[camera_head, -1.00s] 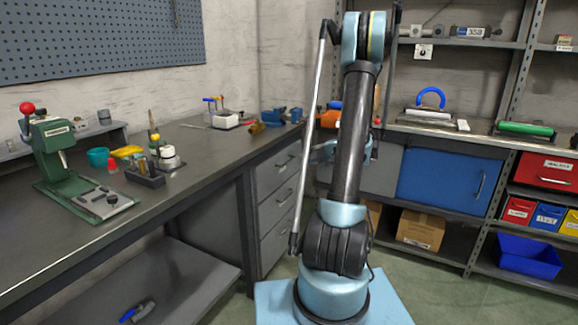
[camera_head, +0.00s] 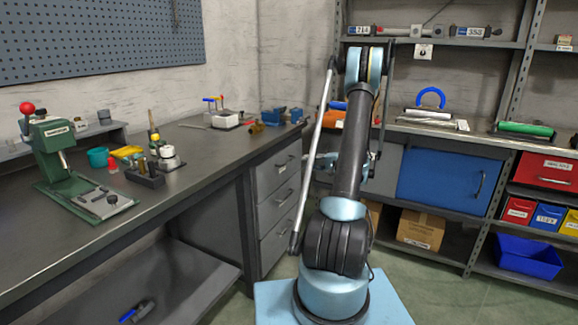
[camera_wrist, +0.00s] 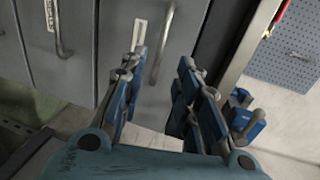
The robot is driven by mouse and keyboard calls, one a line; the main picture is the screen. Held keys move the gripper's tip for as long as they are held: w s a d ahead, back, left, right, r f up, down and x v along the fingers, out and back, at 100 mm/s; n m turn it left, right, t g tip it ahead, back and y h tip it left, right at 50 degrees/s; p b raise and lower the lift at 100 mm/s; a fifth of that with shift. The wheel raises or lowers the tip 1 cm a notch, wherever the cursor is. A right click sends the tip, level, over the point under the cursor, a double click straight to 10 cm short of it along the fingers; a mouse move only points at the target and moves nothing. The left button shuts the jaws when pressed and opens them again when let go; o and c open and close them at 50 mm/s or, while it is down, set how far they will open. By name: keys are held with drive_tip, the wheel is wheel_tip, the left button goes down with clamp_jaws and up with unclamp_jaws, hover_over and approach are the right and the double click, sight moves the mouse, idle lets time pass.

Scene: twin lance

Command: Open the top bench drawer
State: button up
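The top bench drawer (camera_head: 272,173) is the uppermost of three grey drawers under the bench's right end; it looks shut. Its bar handle (camera_head: 285,163) is on its front. In the wrist view the picture is turned, and the top drawer front (camera_wrist: 180,45) lies beside the bench edge, with its handle (camera_wrist: 162,42) and a pale label. My gripper (camera_wrist: 162,90) is open and empty, its two blue fingers spread apart in front of this drawer. In the head view my arm mostly hides the gripper.
The bench top (camera_head: 215,145) carries a green press (camera_head: 55,155) and a blue vise (camera_head: 273,117). The vise also shows near the right finger in the wrist view (camera_wrist: 245,115). A shelf rack with a blue cabinet door (camera_head: 440,180) stands at the right.

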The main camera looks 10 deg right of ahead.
sight(288, 162)
drive_tip(key=x, duration=1.1)
drive_tip(key=shift+w+a+f, duration=0.1)
drive_tip(key=shift+w+a, duration=0.15)
drive_tip(key=shift+a, duration=0.05)
